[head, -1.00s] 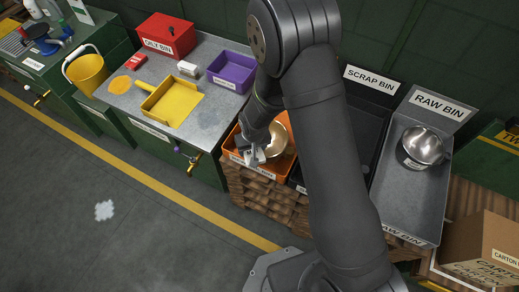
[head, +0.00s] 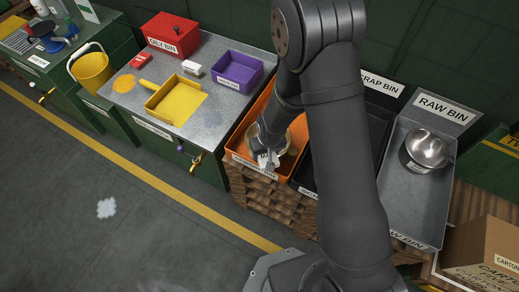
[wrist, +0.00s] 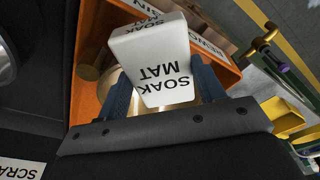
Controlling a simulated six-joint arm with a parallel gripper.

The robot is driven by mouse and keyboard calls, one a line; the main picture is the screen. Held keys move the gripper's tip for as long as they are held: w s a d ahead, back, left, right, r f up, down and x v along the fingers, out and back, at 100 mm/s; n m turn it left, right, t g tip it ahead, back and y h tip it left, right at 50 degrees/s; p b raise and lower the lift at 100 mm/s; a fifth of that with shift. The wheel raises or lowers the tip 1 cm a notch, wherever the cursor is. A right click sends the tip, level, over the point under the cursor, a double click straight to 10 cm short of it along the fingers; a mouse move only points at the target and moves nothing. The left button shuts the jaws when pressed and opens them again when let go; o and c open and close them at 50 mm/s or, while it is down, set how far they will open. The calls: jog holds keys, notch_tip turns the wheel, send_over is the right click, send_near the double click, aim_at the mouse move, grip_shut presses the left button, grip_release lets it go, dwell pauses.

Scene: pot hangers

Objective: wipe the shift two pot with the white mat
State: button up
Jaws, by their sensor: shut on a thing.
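My gripper (wrist: 160,95) is shut on a white block lettered SOAK MAT (wrist: 152,45), which stands tilted between the two blue fingers in the wrist view. In the head view my gripper (head: 266,160) is low over the front part of the orange bin (head: 262,110), with the white mat at its tip. A pale metal pot (wrist: 132,84) sits in the orange bin, behind the mat and fingers and mostly hidden. No shift marking is readable on it. Whether the mat touches the pot I cannot tell.
A steel pot (head: 428,150) sits in the grey raw bin (head: 405,205) at right. The black scrap bin is partly behind my arm. The metal bench (head: 125,105) at left holds a yellow tray (head: 178,98), a purple bin (head: 237,72) and a red oily bin (head: 172,35).

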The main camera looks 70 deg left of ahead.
aim_at(249, 149)
jog(key=shift+w+d, duration=0.25)
jog(key=shift+w, duration=0.95)
jog(key=shift+w+a, duration=0.15)
jog(key=shift+w, duration=1.35)
jog(key=shift+w+a, duration=0.35)
jog(key=shift+w, duration=0.3)
jog(key=shift+w+a, duration=0.3)
jog(key=shift+w, duration=0.35)
jog(key=shift+w+a, duration=0.8)
jog(key=shift+a, duration=0.05)
jog(key=shift+s+d, duration=0.85)
jog(key=shift+d, duration=0.05)
jog(key=shift+s+d, duration=0.35)
jog(key=shift+s, duration=0.35)
jog(key=shift+s+d, duration=0.3)
jog(key=shift+s, duration=0.35)
jog(key=shift+s+d, duration=0.15)
jog(key=shift+s, duration=1.4)
jog(key=shift+s+a, duration=0.2)
jog(key=shift+s, duration=0.55)
jog(key=shift+s+a, duration=0.2)
jog(key=shift+s, duration=0.5)
jog(key=shift+s+a, duration=0.9)
jog(key=shift+s, duration=0.3)
jog(key=shift+s+a, duration=0.45)
jog(key=shift+a, duration=0.2)
jog(key=shift+s+a, duration=0.45)
jog(key=shift+a, duration=0.15)
notch_tip(249, 149, up, 8)
